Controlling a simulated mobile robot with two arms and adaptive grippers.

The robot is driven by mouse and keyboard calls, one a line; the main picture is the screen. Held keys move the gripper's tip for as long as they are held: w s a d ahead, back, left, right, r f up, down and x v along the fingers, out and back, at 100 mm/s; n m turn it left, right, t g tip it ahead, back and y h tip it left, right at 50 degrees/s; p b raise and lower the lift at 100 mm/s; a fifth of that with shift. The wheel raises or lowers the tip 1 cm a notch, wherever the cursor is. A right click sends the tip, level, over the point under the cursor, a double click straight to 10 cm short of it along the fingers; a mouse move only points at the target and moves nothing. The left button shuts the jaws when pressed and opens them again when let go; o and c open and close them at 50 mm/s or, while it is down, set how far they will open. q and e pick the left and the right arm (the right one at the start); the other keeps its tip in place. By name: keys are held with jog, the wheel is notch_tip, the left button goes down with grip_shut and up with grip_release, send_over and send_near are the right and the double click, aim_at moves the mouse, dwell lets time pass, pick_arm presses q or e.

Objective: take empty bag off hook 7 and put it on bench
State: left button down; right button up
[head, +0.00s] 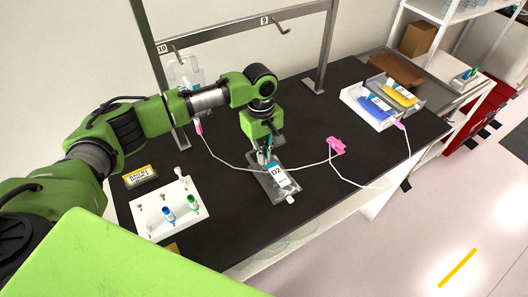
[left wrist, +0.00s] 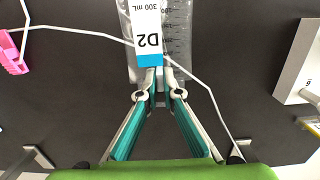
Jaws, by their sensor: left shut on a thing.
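A clear, flat bag (head: 268,184) with a white and blue D2 label lies at or just above the dark bench (head: 232,235); I cannot tell whether it rests fully on it. It looks empty, and it also shows in the left wrist view (left wrist: 180,35). My left gripper (head: 265,152) points down and is shut on the bag's end; its fingertips show in the left wrist view (left wrist: 157,82). Hook 7 is not seen; the rail shows labels 9 and 10. My right gripper is not in view.
White tubing with a pink clamp (head: 336,146) crosses the bench beside the bag. A white rack (head: 150,222) with vials stands at the left. A white tray (head: 352,101) with a blue bag, and a grey tray with a yellow bag, are at the right. Another bag (head: 186,75) hangs at 10.

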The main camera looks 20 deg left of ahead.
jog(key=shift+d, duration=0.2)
pick_arm(q)
jog(key=c, duration=2.2)
grip_release()
jog(key=shift+o, duration=0.2)
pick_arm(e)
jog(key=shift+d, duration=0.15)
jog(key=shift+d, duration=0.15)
